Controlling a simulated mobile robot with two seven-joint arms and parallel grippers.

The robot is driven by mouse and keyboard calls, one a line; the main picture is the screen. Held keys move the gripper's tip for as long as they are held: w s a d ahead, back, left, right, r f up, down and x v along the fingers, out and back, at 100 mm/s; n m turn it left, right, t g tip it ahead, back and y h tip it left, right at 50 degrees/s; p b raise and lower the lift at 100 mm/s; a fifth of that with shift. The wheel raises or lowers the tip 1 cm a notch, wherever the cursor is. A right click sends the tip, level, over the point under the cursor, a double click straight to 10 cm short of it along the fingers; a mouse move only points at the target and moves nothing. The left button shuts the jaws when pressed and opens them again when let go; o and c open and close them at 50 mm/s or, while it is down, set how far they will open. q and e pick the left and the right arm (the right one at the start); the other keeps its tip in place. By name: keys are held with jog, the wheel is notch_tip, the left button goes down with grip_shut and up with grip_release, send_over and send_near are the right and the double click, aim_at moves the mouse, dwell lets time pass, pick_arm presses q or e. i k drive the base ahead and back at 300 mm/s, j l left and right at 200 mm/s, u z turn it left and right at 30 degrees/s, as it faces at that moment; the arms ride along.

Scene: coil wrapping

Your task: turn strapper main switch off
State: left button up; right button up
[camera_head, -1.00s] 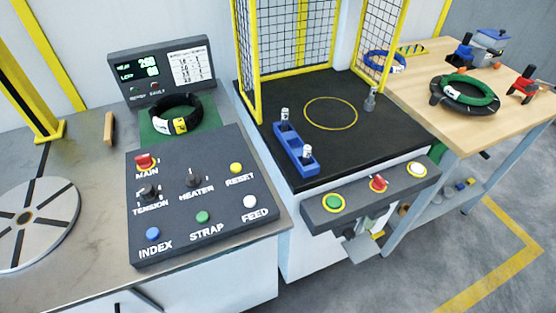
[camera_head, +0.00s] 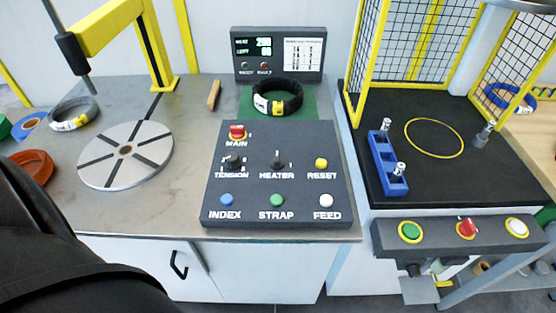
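The strapper control panel (camera_head: 280,190) is a dark sloped box in the middle of the view. Its MAIN switch (camera_head: 237,132) is a red knob on a yellow base at the panel's upper left. TENSION (camera_head: 234,161) and HEATER (camera_head: 277,161) knobs sit below it, with blue, green, white and yellow buttons around them. The display (camera_head: 262,52) behind the panel is lit with green digits. A dark part of my own body covers the lower left corner. Neither of my grippers shows.
A black coil (camera_head: 287,104) lies on a green mat behind the panel. A round slotted turntable (camera_head: 126,155) and a yellow arm stand to the left. A fenced black station (camera_head: 440,185) with a blue holder (camera_head: 385,160) is to the right. Nothing stands over the panel.

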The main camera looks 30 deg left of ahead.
aim_at(237, 131)
jog(key=j+u, duration=0.15)
jog(key=u, duration=0.2)
jog(key=j+u, duration=0.2)
jog(key=u, duration=0.15)
jog(key=j+u, duration=0.2)
jog(key=u, duration=0.15)
jog(key=k+j, duration=0.05)
